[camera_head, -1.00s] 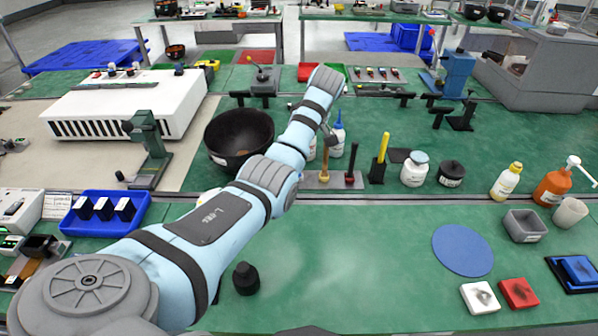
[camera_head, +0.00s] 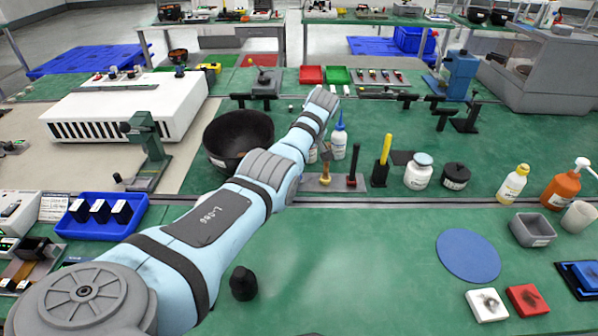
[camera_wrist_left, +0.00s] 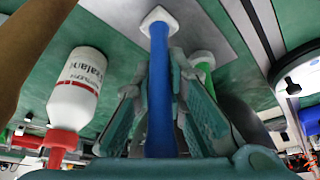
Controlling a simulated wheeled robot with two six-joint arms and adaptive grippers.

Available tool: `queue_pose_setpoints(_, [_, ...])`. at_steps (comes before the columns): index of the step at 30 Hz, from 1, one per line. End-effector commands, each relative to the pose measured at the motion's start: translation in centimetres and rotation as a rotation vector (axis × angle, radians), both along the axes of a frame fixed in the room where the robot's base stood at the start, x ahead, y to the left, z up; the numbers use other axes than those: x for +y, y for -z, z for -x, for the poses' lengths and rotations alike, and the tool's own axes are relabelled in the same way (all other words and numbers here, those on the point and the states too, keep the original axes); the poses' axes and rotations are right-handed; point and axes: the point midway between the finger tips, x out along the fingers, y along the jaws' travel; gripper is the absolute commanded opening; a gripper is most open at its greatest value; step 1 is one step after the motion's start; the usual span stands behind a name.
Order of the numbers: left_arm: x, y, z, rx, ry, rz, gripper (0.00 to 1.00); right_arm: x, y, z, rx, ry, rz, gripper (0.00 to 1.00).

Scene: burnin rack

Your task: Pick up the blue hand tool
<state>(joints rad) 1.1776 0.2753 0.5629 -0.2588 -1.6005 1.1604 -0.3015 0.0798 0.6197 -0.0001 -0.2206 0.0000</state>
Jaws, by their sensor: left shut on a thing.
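The blue hand tool (camera_wrist_left: 160,95) shows in the left wrist view as a long blue handle with a white end at the top. My left gripper (camera_wrist_left: 158,85) has its teal fingers on either side of the handle and is shut on it. The tool's lower end is hidden behind the gripper body. In the head view my left arm reaches over the bench toward the tool rack (camera_head: 335,188). There the left gripper and the blue tool are hidden or cannot be made out. My right gripper is not in view.
Near the held tool are a white bottle with a red cap (camera_wrist_left: 75,95), a green-handled tool (camera_wrist_left: 205,68) and a wooden handle (camera_wrist_left: 28,45). In the head view a black bowl (camera_head: 238,138) stands left of the arm and a yellow-handled tool (camera_head: 382,158) to the right.

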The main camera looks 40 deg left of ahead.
Motion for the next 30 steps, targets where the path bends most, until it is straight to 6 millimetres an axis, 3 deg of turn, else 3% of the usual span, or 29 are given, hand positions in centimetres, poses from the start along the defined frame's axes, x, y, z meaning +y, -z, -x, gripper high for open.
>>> queue_pose_setpoints(6, [-0.1,-0.3,0.0,0.001,0.001,0.001,0.0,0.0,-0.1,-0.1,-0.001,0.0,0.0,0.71])
queue_pose_setpoints(11, [0.0,-2.3,-0.1,-0.002,0.0,0.0,0.0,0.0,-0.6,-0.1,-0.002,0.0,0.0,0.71])
queue_pose_setpoints(14, [0.0,-4.9,-0.1,-0.005,0.0,0.0,0.0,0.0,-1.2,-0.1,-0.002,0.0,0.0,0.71])
queue_pose_setpoints(21, [0.0,-14.2,0.0,-0.003,0.0,0.001,0.0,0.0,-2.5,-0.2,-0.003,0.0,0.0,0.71])
queue_pose_setpoints(24, [0.0,-17.3,0.0,-0.001,-0.001,0.001,0.0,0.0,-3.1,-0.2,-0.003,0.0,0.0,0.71])
queue_pose_setpoints(30, [0.0,-20.0,0.0,0.001,0.0,0.001,0.0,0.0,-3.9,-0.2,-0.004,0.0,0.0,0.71])
